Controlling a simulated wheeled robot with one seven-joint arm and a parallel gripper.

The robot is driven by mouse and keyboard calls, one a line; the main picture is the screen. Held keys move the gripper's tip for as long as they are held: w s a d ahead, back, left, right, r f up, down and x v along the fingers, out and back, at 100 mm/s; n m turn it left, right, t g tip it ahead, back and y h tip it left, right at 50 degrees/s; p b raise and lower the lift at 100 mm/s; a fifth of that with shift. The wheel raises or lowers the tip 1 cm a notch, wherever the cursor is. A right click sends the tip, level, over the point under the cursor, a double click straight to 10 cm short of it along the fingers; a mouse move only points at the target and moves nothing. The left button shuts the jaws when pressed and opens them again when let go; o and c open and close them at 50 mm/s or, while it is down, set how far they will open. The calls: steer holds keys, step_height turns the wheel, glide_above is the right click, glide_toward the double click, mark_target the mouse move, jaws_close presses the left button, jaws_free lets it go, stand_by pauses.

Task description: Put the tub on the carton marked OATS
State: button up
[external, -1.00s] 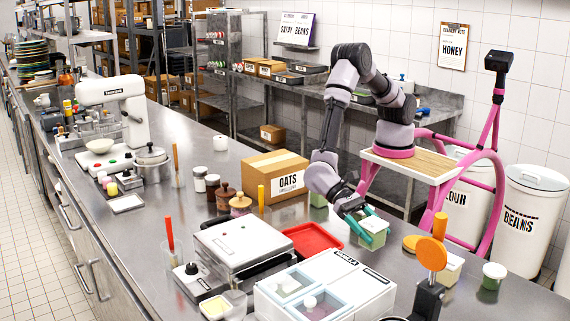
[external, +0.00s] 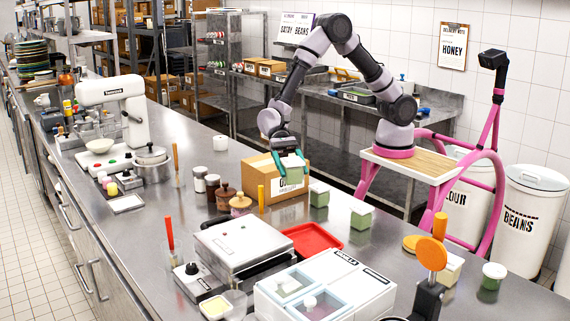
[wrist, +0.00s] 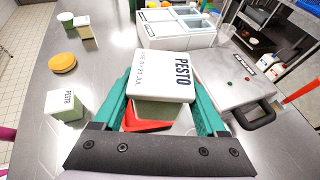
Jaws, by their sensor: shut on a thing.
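My gripper (external: 288,160) is shut on a green tub (external: 291,175) with a white lid. In the wrist view the held tub (wrist: 165,72) reads PESTO and sits between the teal fingers. The brown carton (external: 250,172) stands on the counter, and its OATS label is mostly covered by the tub and gripper in the external view. The tub is held up at the carton's upper front edge; I cannot tell if they touch. The carton does not clearly show in the wrist view.
Two similar tubs stand on the counter, one (external: 319,195) right of the carton and one (external: 361,216) farther right. A red tray (external: 313,239) lies in front, beside a press (external: 240,240). Jars (external: 206,183) stand left of the carton. A white topping box (external: 345,280) is nearer.

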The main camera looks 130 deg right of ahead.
steer(key=s+d+r+m+t+h, duration=0.1)
steer(key=s+d+r+m+t, duration=0.15)
steer(key=s+d, duration=0.7)
steer(key=s+d+r+m+t+h, duration=0.2)
steer(key=s+d+r, duration=0.15)
steer(key=d, duration=1.25)
steer(key=shift+m, duration=0.25)
steer(key=f, duration=0.5)
steer(key=shift+d, duration=0.25)
steer(key=shift+f, duration=2.35)
steer(key=o, duration=1.5)
steer(key=shift+f, duration=0.15)
